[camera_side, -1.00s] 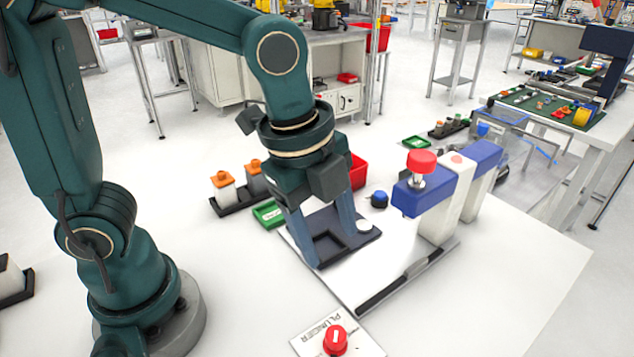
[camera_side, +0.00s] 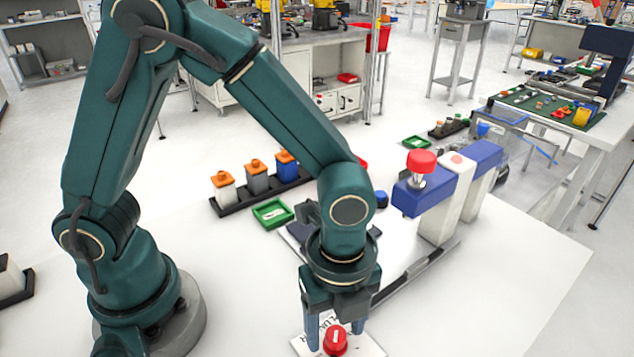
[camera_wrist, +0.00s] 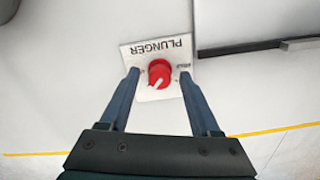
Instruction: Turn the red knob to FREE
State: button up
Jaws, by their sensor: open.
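The red knob (camera_side: 335,341) sits on a white plate (camera_side: 369,346) at the front of the table. In the wrist view the knob (camera_wrist: 159,73) shows a white pointer line slanting to its lower left, and the plate (camera_wrist: 130,50) reads PLUNGER. Other small marks on the plate are too small to read. My gripper (camera_wrist: 160,75) is open, its two blue fingers on either side of the knob with a gap at each side. In the side view my gripper (camera_side: 336,335) is above and around the knob; I cannot tell how high the fingertips are.
A blue and white press with a red top (camera_side: 421,161) stands to the right behind the plate. A black rack (camera_side: 232,207) of several capped blocks and a green tray (camera_side: 272,213) lie farther back. The table's front right is clear.

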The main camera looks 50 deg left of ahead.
grip_shut()
jog(key=shift+n, duration=0.3)
jog(key=n, duration=0.3)
jog(key=shift+n, duration=0.3)
jog(key=n, duration=0.4)
jog(key=shift+n, duration=0.3)
jog(key=n, duration=0.4)
jog(key=shift+n, duration=2.5)
